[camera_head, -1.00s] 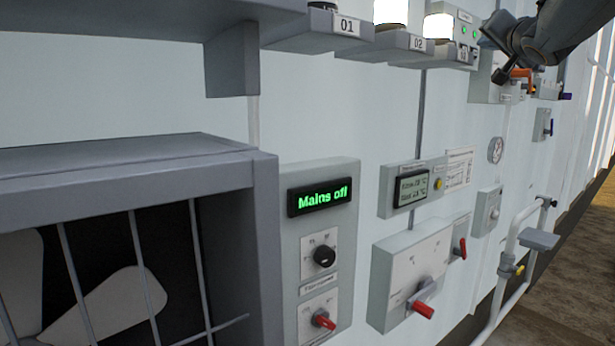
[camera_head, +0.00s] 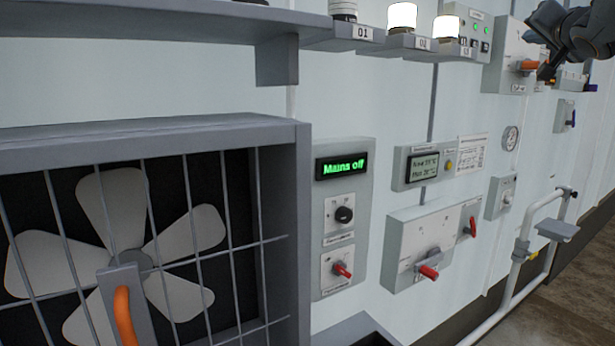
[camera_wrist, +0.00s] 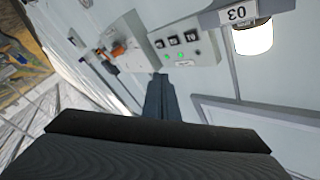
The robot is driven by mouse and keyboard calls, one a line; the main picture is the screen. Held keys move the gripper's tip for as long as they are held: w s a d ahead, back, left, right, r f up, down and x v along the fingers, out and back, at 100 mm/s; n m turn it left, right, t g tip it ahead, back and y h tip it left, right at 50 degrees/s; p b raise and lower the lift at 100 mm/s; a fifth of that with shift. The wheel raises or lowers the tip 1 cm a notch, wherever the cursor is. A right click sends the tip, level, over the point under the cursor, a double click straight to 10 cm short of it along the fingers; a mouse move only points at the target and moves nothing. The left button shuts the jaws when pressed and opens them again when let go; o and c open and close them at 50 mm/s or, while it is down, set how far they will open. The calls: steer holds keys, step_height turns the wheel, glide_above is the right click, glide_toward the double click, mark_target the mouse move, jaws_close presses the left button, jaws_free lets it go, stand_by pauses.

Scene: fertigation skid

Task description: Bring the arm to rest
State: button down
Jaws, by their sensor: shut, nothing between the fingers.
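My arm (camera_head: 575,30) reaches in from the top right corner of the head view. My gripper (camera_head: 545,72) is at its lower left end, with its dark fingers together and empty. In the head view it overlaps the area beside an orange handle (camera_head: 527,66) on a grey box; I cannot tell if they touch. In the wrist view my gripper (camera_wrist: 160,82) shows as a dark closed shape pointing up the picture, towards a panel (camera_wrist: 186,45) with switches and two green lights.
A barred fan housing (camera_head: 300,200) fills the lower left. A "Mains off" display (camera_head: 342,166) sits above two knobs. A box with a red handle (camera_head: 428,272) and a white pipe rail (camera_head: 520,245) stand to the right. Lit lamps (camera_head: 402,16) line a shelf above.

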steer(key=a+f+n+g+y+b, duration=0.1)
steer(key=a+f+g, duration=0.3)
steer(key=f, duration=0.8)
steer(key=s+a+f+n+g+b, duration=0.1)
steer(key=a+f, duration=0.5)
steer(key=f, duration=0.7)
steer(key=a+f+n+g+y+b, duration=0.1)
steer(key=a+f+g, duration=0.3)
steer(key=f, duration=0.8)
steer(key=s+a+f+n+g+y+b, duration=0.1)
steer(key=s+a+f+n+g, duration=0.1)
steer(key=s+a+f, duration=0.4)
steer(key=s+a+f+n+g+y+b, duration=0.1)
steer(key=s+a+f+n+g, duration=0.2)
steer(key=s+a+f, duration=0.3)
steer(key=s+a+f+n+g+y+b, duration=0.1)
steer(key=s+a+f, duration=0.5)
steer(key=s+f, duration=0.8)
step_height(320, 180, down, 2)
steer(key=shift+a+f+n+g+b, duration=0.25)
steer(key=shift+n+g, duration=0.45)
steer(key=shift+g, duration=0.5)
